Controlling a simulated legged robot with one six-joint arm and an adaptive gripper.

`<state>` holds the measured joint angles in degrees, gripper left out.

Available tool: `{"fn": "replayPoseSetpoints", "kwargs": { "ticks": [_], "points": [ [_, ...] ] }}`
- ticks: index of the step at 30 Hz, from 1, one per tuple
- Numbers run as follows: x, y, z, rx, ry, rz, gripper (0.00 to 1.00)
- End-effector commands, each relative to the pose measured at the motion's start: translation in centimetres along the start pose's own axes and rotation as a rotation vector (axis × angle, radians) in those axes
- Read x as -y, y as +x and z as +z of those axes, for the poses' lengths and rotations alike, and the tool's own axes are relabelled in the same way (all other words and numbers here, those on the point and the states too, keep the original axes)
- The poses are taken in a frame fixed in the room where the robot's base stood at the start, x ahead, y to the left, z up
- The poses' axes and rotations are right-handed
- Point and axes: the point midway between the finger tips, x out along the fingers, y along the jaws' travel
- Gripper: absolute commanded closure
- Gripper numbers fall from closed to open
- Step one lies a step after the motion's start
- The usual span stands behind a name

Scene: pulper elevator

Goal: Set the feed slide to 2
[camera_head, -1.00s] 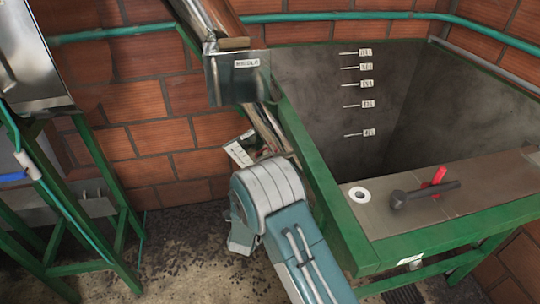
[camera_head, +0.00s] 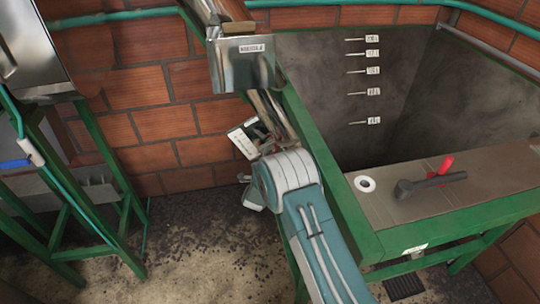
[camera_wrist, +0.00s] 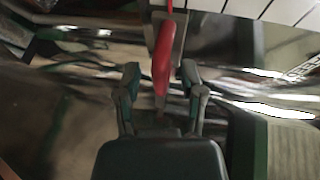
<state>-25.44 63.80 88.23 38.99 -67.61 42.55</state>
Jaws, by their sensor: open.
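The feed slide's red handle (camera_wrist: 162,55) stands upright in the wrist view, between the two fingers of my gripper (camera_wrist: 161,88). The fingers are open on either side of it; I cannot tell whether they touch it. A white scale plate with dark tick lines (camera_wrist: 270,10) is at the top right of that view; no number on it is readable. In the head view a small white plate (camera_head: 243,139) shows beside the chute, just above my arm.
A steel chute (camera_head: 243,62) comes down from the top. A green-framed grey tank (camera_head: 350,205) stands to the right, with a dark lever (camera_head: 425,185) and a red handle (camera_head: 446,164) on its ledge. A green stand (camera_head: 105,165) is at the left. Open floor (camera_head: 190,265) lies between.

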Motion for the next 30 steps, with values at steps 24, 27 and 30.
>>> {"fn": "replayPoseSetpoints", "kwargs": {
  "ticks": [24, 27, 30],
  "points": [
    [2.9, -0.6, -0.1, 0.001, 0.001, -0.004, 1.00],
    [4.5, -1.0, -0.2, 0.002, 0.001, -0.005, 1.00],
    [5.2, -1.1, -0.3, 0.001, 0.000, -0.004, 1.00]
  ]
}}
